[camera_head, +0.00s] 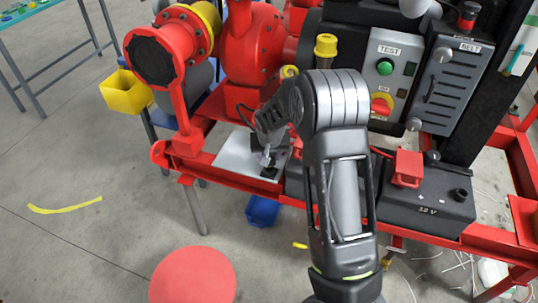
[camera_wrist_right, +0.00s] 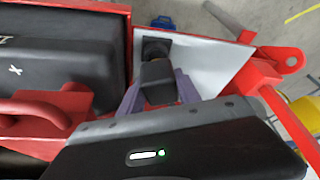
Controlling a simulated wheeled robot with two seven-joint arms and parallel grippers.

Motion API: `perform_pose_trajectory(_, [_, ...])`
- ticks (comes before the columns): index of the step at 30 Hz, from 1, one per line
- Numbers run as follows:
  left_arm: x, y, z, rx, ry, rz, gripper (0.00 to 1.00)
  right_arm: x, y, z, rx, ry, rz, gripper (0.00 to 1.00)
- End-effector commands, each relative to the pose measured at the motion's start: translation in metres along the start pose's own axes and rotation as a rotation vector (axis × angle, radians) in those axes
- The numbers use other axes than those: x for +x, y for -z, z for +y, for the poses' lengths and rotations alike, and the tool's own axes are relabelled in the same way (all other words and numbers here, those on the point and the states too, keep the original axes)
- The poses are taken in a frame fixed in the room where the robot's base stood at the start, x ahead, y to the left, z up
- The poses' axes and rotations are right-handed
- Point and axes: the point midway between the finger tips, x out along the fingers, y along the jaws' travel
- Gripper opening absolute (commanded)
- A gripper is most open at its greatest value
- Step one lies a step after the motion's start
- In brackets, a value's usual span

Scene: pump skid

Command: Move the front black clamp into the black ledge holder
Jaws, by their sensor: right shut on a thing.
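The black clamp (camera_wrist_right: 157,80) is between the two grey fingers of my right gripper (camera_wrist_right: 158,92) in the right wrist view. The gripper is shut on it. The black ledge holder (camera_wrist_right: 155,48) is a dark square block on the pale ledge (camera_wrist_right: 205,58), right at the clamp's far end. I cannot tell whether the clamp sits in it or only meets it. In the head view my right gripper (camera_head: 265,158) is low over the pale ledge (camera_head: 235,158), and my arm hides much of the clamp and holder. My left gripper is not in view.
A red clamp (camera_head: 408,168) stands on the black 12 V battery (camera_head: 435,205) to the right. The red skid frame (camera_head: 215,160) edges the ledge. A red pump (camera_head: 250,50) and a control box (camera_head: 390,70) stand behind. A blue bin (camera_head: 263,211) is below.

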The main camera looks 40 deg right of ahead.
Motion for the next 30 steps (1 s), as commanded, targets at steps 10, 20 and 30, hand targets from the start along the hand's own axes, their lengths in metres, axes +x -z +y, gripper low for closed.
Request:
perform_pose_trajectory(10, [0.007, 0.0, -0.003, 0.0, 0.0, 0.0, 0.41, 0.008, -0.003, 0.0, 0.0, 0.0, 0.001, 0.0])
perform_pose_trajectory(20, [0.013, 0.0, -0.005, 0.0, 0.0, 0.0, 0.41, 0.014, -0.005, 0.0, 0.0, 0.0, 0.001, 0.0])
perform_pose_trajectory(30, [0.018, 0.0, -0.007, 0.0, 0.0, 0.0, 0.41, 0.02, -0.008, 0.0, 0.0, 0.0, 0.001, 0.0])
